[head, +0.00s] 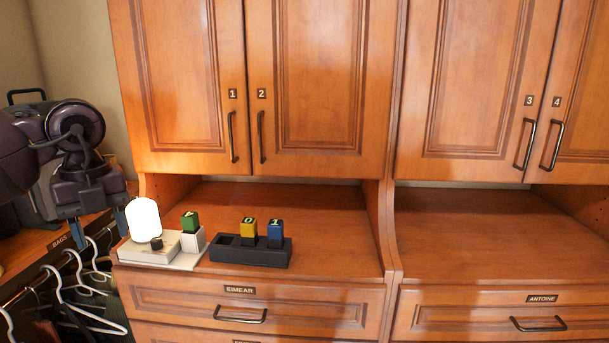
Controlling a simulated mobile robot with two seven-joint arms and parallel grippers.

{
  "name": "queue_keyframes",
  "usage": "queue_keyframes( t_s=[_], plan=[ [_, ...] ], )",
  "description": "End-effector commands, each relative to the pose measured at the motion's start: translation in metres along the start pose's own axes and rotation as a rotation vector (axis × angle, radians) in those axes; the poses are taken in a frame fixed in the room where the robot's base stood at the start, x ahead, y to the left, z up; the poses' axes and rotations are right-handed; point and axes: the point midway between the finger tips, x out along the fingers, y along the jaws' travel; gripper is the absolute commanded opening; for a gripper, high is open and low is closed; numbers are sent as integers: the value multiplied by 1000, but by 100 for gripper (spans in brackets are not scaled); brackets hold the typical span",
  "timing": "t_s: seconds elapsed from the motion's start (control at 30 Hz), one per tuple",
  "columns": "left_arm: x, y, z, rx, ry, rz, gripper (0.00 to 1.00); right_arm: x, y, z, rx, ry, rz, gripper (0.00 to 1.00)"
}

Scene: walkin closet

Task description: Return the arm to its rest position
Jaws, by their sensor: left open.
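My left arm comes in from the left, and my left gripper (99,228) points down with its two bluish fingers apart and nothing seen between them. It hangs in front of the hanging clothes area, just left of a glowing white lamp (144,220). One finger shows close to the lamp; I cannot tell the exact gap. My right gripper is not in view.
A green block (190,222) sits in a white holder (193,241) beside the lamp. A black rack (250,256) holds a yellow block (248,230) and a blue block (275,232). White hangers (75,290) hang at lower left. The right counter (480,230) is clear.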

Motion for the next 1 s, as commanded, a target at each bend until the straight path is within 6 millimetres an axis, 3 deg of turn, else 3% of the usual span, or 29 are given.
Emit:
queue_keyframes(
  t_s=[0.07, 0.37, 0.67, 0.83, 1.0],
  plan=[
    [0, -2, 0, 52, 0, -10, 52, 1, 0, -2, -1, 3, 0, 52],
    [-12, -54, -22, 380, 62, -364, 52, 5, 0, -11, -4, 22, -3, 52],
    [-71, -131, -79, 667, 140, -978, 52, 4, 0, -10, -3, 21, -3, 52],
    [-90, -163, -102, 658, 206, -1355, 52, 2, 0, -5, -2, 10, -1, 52],
    [-89, -181, -99, 449, 260, -1692, 52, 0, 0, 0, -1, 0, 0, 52]
  ],
)
